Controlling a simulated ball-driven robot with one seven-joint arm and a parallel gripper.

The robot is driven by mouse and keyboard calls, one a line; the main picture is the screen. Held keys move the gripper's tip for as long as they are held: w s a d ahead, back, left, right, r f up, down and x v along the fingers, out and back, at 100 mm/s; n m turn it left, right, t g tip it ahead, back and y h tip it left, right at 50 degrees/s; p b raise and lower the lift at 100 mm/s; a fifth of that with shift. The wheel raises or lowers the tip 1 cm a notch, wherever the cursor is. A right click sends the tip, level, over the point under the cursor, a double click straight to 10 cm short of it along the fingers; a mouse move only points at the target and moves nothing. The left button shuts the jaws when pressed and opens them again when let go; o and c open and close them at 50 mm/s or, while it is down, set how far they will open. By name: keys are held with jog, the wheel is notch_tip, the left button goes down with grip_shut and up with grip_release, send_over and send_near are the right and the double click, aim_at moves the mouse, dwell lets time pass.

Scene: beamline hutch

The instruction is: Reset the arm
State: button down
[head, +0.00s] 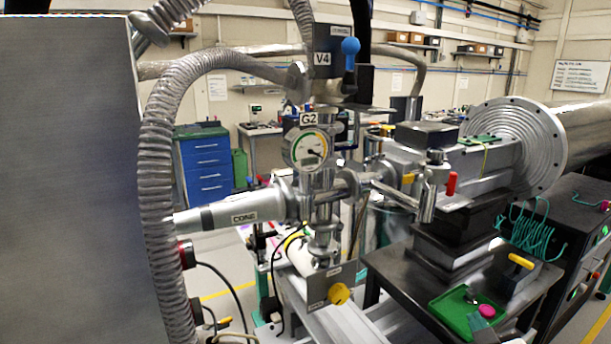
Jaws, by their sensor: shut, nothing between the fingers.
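I cannot make out my gripper or any part of my arm that I am sure of in the head view. In the middle stands a steel pipe assembly with a round dial gauge (310,151) under a G2 label. A tapered metal piece marked CONE (240,215) points left from the assembly. A yellow knob (339,294) sits on a plate low at the front.
A large grey panel (70,180) blocks the left side. A ribbed hose (155,200) runs down beside it. At right, a dark table (390,262) bears a green tray (450,318), below a wide flanged pipe (515,140). A blue drawer cabinet (207,170) stands behind.

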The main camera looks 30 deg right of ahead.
jog(key=s+a+f+g+y, duration=0.2)
jog(key=a+f+y, duration=0.15)
jog(key=f, duration=0.35)
jog(key=s+a+f+g+y, duration=0.2)
jog(key=a+f+g, duration=0.1)
jog(key=a+f, duration=0.3)
jog(key=s+a+f+n+g+y, duration=0.1)
jog(key=s+a+f+g+y, duration=0.3)
jog(key=s+a+f, duration=0.5)
jog(key=s+f+g, duration=0.2)
jog(key=s, duration=0.1)
jog(key=shift+s, duration=0.4)
jog(key=shift+a+y, duration=0.1)
jog(key=shift+y, duration=0.15)
